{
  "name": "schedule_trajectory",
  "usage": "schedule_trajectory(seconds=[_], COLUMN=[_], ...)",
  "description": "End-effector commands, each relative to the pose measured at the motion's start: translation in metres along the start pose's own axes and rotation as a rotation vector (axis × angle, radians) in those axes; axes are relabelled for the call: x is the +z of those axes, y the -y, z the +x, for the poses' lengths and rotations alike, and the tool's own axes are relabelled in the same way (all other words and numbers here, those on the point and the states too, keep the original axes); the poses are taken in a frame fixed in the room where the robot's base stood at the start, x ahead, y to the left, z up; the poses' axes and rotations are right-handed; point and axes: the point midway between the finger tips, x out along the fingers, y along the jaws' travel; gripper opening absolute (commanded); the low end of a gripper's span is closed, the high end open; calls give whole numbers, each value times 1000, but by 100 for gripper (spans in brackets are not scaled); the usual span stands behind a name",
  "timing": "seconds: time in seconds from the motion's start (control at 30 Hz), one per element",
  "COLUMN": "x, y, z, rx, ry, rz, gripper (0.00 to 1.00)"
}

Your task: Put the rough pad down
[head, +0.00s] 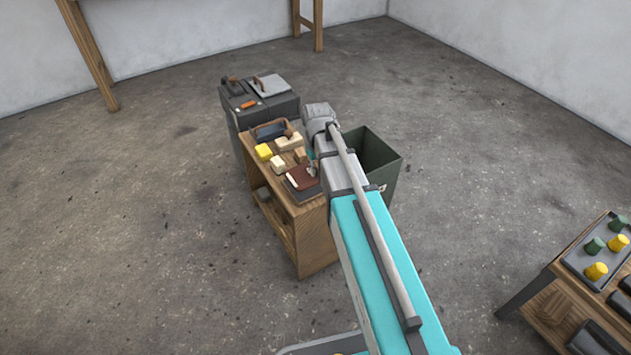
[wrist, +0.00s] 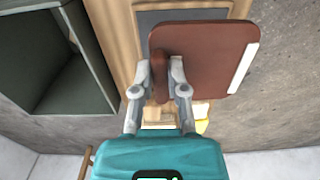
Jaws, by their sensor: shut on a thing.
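The rough pad (wrist: 215,45) is a flat red-brown block with a handle and a pale strip along one edge. In the head view the pad (head: 303,178) is over a dark grey mat (head: 309,195) at the near end of the wooden bench. My gripper (wrist: 160,78) is shut on the pad's handle. The pad covers much of the mat (wrist: 165,17) in the wrist view. I cannot tell whether they touch. My arm partly hides the gripper (head: 313,168) in the head view.
Wooden blocks (head: 289,142), a yellow block (head: 264,151) and a tray with a dark block (head: 270,131) share the bench top (head: 318,212). An open dark green bin (head: 382,165) stands right of it. A grey cabinet (head: 283,106) stands behind.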

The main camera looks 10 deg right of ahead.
Motion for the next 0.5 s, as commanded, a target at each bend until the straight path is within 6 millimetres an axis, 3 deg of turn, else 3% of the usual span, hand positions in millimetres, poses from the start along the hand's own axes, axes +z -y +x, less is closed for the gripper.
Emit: schedule_trajectory(seconds=[0.13, 0.5], x=[-6, -6], y=[-5, -6], z=[10, 10], rx=[0, 0], ry=[0, 0], rz=[0, 0], gripper=[0, 0])
